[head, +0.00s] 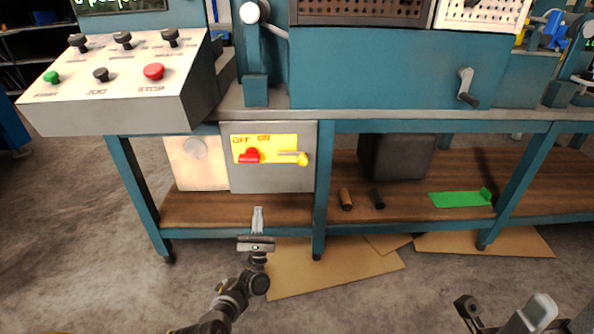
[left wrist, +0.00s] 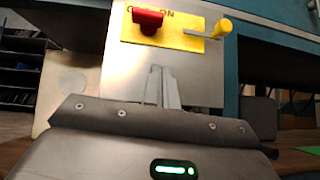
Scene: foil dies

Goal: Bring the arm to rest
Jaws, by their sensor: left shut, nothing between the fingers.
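My left gripper (head: 257,220) is shut and empty, with its fingers pointing at the lower part of a grey switch box (head: 270,181). In the left wrist view its shut fingers (left wrist: 162,88) show below the yellow plate (left wrist: 185,50). The box carries a red knob (head: 249,156) by the OFF label and a yellow lever (head: 301,158) at the right. The red knob (left wrist: 149,20) and yellow lever (left wrist: 222,28) also show in the left wrist view. Parts of my right arm show at the bottom right, but its fingertips cannot be made out.
A teal machine bench (head: 400,117) stands ahead, with a control panel (head: 115,75) jutting out at the left. Its wooden lower shelf (head: 400,208) holds a dark box (head: 396,157), two small cylinders and a green piece (head: 460,199). Cardboard sheets (head: 320,270) lie on the floor.

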